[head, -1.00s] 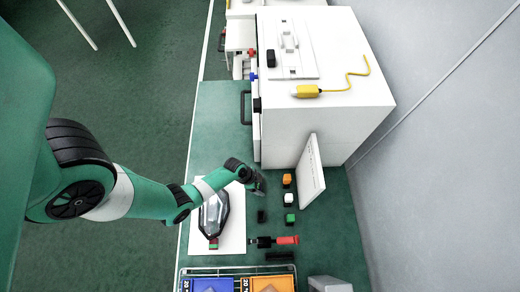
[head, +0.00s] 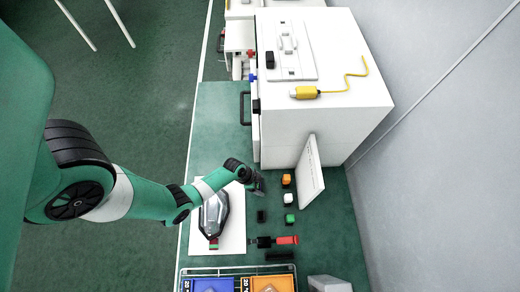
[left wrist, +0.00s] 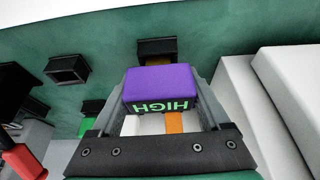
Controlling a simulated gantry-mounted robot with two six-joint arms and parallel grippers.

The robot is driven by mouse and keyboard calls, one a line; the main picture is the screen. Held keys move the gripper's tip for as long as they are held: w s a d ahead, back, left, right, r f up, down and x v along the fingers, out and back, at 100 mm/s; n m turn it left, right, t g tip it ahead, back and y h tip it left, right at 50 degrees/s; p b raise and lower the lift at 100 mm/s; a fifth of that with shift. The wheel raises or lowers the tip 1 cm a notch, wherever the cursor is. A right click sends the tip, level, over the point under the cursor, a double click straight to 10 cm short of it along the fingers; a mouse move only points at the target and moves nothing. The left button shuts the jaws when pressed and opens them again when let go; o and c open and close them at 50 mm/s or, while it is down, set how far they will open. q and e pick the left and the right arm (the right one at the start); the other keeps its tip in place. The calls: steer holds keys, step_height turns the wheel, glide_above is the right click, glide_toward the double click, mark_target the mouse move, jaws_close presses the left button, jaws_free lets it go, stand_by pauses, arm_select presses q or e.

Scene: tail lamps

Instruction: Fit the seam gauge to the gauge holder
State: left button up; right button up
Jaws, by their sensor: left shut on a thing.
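My left gripper (head: 259,187) is over the green table, near the row of small coloured blocks. In the left wrist view, its two fingers (left wrist: 162,105) are shut on a purple block (left wrist: 162,84) marked HIGH in green letters. I take this block to be the seam gauge, though nothing names it so. Beyond it are a black open-mouthed holder (left wrist: 68,70), which looks empty, and another black holder (left wrist: 157,47) with something brown inside. I cannot tell which is the gauge holder. The purple block is apart from both. My right gripper is not in view.
Orange (head: 287,179), white (head: 288,199) and green (head: 290,218) blocks stand close by. A lamp (head: 214,214) lies on a white sheet. A leaning white panel (head: 311,172) and a large white box (head: 318,130) bound the far side. A red-ended tool (head: 287,240) lies nearer.

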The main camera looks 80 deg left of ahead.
arm_select(q)
steer(key=shift+r+p, duration=1)
steer(key=shift+r, duration=0.2)
step_height(320, 180, up, 2)
steer(key=shift+r+p, duration=0.1)
steer(key=shift+p, duration=0.95)
steer(key=shift+s+d+p, duration=0.2)
steer(key=shift+d+p, duration=0.15)
steer(key=shift+d, duration=0.95)
steer(key=shift+s+d+p, duration=0.15)
steer(key=shift+d+p, duration=0.15)
steer(key=shift+d, duration=0.95)
steer(key=shift+s+d+p, duration=0.25)
steer(key=shift+d+p, duration=0.1)
steer(key=shift+d, duration=1.5)
steer(key=shift+s+d+p, duration=0.2)
steer(key=shift+d+p, duration=0.15)
steer(key=shift+d, duration=1.5)
